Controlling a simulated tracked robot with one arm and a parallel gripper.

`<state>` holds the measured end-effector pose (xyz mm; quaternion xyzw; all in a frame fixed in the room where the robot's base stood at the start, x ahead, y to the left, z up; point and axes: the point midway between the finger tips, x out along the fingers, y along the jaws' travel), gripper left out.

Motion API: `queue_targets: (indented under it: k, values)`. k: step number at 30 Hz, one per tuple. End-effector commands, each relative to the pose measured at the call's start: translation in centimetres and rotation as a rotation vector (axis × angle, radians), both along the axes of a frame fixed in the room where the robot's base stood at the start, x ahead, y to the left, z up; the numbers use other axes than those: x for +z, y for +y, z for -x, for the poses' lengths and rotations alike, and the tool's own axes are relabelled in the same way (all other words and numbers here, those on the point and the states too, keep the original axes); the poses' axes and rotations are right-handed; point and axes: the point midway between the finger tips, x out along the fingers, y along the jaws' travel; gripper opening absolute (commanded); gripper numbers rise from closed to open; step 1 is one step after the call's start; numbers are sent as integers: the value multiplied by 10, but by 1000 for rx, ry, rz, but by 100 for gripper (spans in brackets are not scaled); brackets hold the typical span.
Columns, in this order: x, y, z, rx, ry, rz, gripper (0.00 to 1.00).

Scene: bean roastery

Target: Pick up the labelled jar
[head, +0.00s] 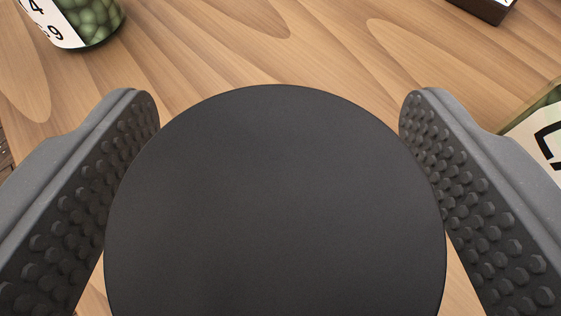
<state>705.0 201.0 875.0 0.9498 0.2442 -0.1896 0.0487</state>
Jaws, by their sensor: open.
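A large round black lid (276,205), seemingly the top of a jar seen from above, fills the middle of the head view. It hides the body below it, so I cannot see a label on it. My gripper (278,110) is open, with one studded grey finger on each side of the lid. The lid's sides come very close to both fingers; I cannot tell whether they touch. A jar of green beans (97,18) with a white label showing dark digits stands at the top left, cut off by the frame.
Another container with a white label and dark lettering (545,135) stands at the right edge, partly behind my right finger. A dark box-like thing (487,9) is at the top right. The wooden tabletop (270,55) is clear beyond the lid.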

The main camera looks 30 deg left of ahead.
Motion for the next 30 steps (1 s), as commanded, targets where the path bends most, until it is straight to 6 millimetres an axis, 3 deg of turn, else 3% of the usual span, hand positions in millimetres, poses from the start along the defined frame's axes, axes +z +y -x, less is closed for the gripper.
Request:
queue_targets:
  k: [7, 12, 13, 23, 30]
  values:
    - [0, 1, -2, 0, -1, 0, 70]
    - [0, 1, -2, 0, -1, 0, 22]
    - [0, 1, -2, 0, -1, 0, 18]
    - [1, 1, -1, 1, -1, -1, 18]
    - [17, 2, -2, 1, -2, -3, 18]
